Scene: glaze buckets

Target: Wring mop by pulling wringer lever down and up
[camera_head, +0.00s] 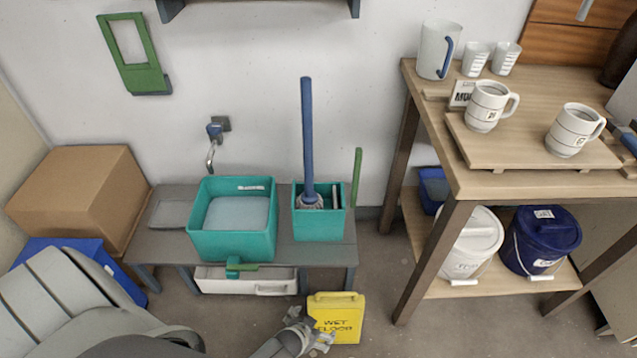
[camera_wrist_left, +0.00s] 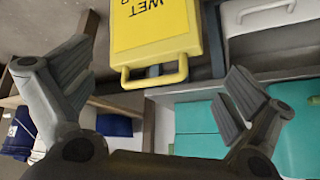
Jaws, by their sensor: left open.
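The mop's blue handle (camera_head: 308,140) stands upright, with its grey head (camera_head: 310,201) down in the teal wringer (camera_head: 320,226). The green wringer lever (camera_head: 357,176) points up at the wringer's right side. The wringer sits on a grey bench (camera_head: 170,245) beside a teal bucket (camera_head: 232,240) of pale water. My left gripper (camera_head: 312,334) is low in front of the bench, by the yellow wet-floor sign (camera_head: 337,308), below and apart from the lever. In the left wrist view my left gripper (camera_wrist_left: 163,72) has its fingers spread and nothing between them. The right gripper is not in view.
The sign (camera_wrist_left: 155,28) is close to my left gripper. A white bin (camera_head: 285,280) is under the bench. A wooden table (camera_head: 425,120) with mugs stands at the right, with white (camera_head: 472,240) and blue (camera_head: 540,240) buckets on its lower shelf. A cardboard box (camera_head: 80,190) is at left.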

